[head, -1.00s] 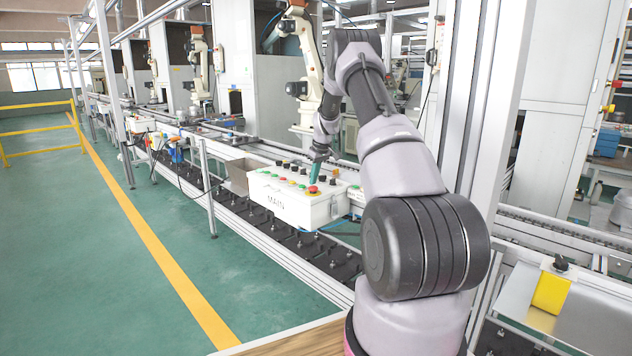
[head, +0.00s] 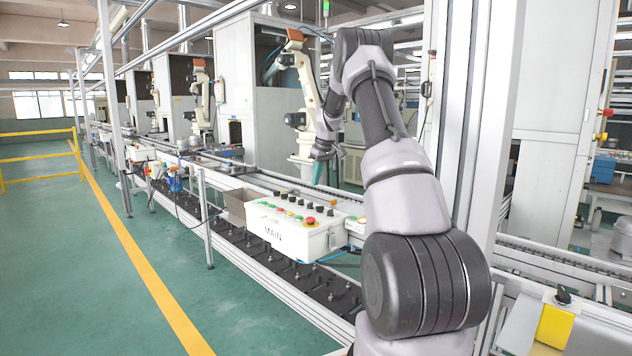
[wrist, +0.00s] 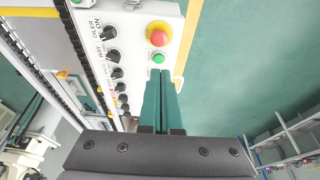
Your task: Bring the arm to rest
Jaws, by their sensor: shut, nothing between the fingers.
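My gripper (head: 318,174) is at the end of my raised arm, above the right part of the white MAIN control box (head: 278,237) in the head view. Its two teal fingers are together and empty, as the wrist view (wrist: 161,85) also shows. In the wrist view the fingers point toward the box panel (wrist: 137,50), with a red emergency button (wrist: 158,36) on a yellow base and a green button (wrist: 158,59) just beyond the tips. The fingers look apart from the panel. A row of black knobs (wrist: 113,57) is left of them.
A conveyor line (head: 268,180) runs behind the box, with white robot arms (head: 305,95) and cabinets along it. A metal post (head: 480,110) stands close right of my arm. A yellow railing (head: 40,155) is far left. The green floor (head: 100,290) at left is open.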

